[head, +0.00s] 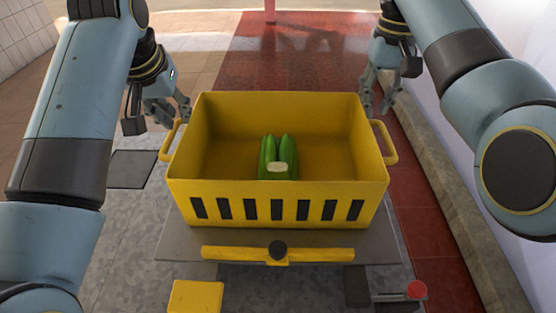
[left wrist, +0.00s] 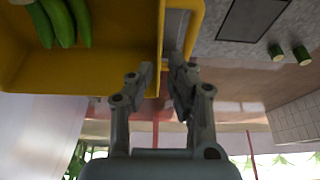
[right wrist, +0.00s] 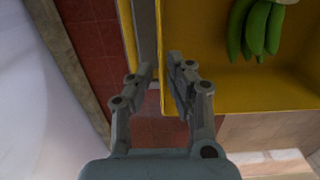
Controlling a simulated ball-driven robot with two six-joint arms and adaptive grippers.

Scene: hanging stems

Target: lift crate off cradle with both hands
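The yellow crate (head: 278,205) with dark slots in its front sits level on a grey cradle plate (head: 180,243). A green banana bunch (head: 278,160) lies inside; it also shows in the left wrist view (left wrist: 62,20) and right wrist view (right wrist: 258,28). The crate has a left handle (head: 168,147) and a right handle (head: 390,145). My left gripper (head: 184,112) is open beside the crate's left rim, near that handle. My right gripper (head: 376,104) is open beside the right rim, near the other handle. Both wrist views show finger gaps over the crate side; contact cannot be told.
A yellow bar (head: 225,253) with a dark knob runs along the cradle front. A yellow block (head: 195,297) and a red-knobbed lever (head: 416,290) are at the front. A white wall (head: 450,120) closes the right side. Grey floor (head: 125,225) is open on the left.

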